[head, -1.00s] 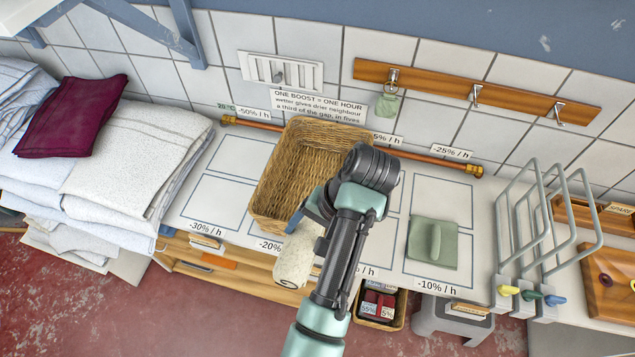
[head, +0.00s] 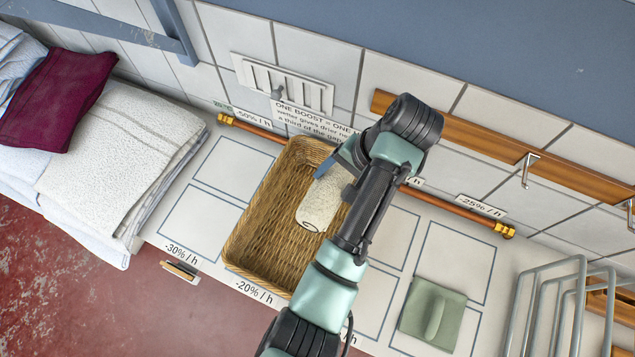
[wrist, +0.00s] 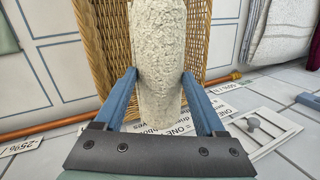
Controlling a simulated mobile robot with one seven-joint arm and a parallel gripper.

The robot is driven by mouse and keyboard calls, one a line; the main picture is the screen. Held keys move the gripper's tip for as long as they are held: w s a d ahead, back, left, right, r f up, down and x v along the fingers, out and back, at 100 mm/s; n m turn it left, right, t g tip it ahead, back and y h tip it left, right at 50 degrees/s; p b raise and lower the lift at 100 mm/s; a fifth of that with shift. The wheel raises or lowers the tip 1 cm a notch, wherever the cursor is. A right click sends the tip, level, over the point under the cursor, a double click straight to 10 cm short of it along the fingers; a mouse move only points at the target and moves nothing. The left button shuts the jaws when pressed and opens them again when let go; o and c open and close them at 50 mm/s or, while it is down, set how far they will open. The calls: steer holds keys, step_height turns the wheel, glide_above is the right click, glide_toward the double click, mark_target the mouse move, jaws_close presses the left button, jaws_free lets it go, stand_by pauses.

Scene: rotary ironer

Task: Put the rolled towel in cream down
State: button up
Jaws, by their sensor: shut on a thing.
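The rolled cream towel (head: 320,202) is a pale, fuzzy roll with a spiral end. My gripper (head: 328,163) is shut on it, one blue finger showing in the head view. In the wrist view both blue fingers (wrist: 160,84) press on the sides of the towel (wrist: 158,45). The towel shows over the wicker basket (head: 255,225), within its outline in the head view. I cannot tell whether it touches the basket floor. My arm hides the basket's right side.
A green folded cloth with a handle-like roll (head: 432,313) lies at the right. White folded towels (head: 120,165) and a maroon cloth (head: 65,100) are at the left. A copper rail (head: 470,215) runs along the wall. Marked cells (head: 232,168) left of the basket are bare.

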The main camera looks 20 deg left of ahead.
mark_target(333, 199)
steer(key=f+b, duration=0.2)
steer(key=f, duration=0.1)
steer(key=s+f+b, duration=0.1)
steer(key=f+b, duration=0.1)
steer(key=f, duration=0.1)
steer(key=shift+b, duration=0.35)
step_height(333, 199, down, 6)
steer(key=b, duration=0.2)
steer(key=shift+w+f, duration=0.15)
steer(key=shift+f, duration=2.2)
steer(key=o, duration=1.5)
steer(key=p+v, duration=0.3)
steer(key=v, duration=0.9)
steer(key=shift+r, duration=0.1)
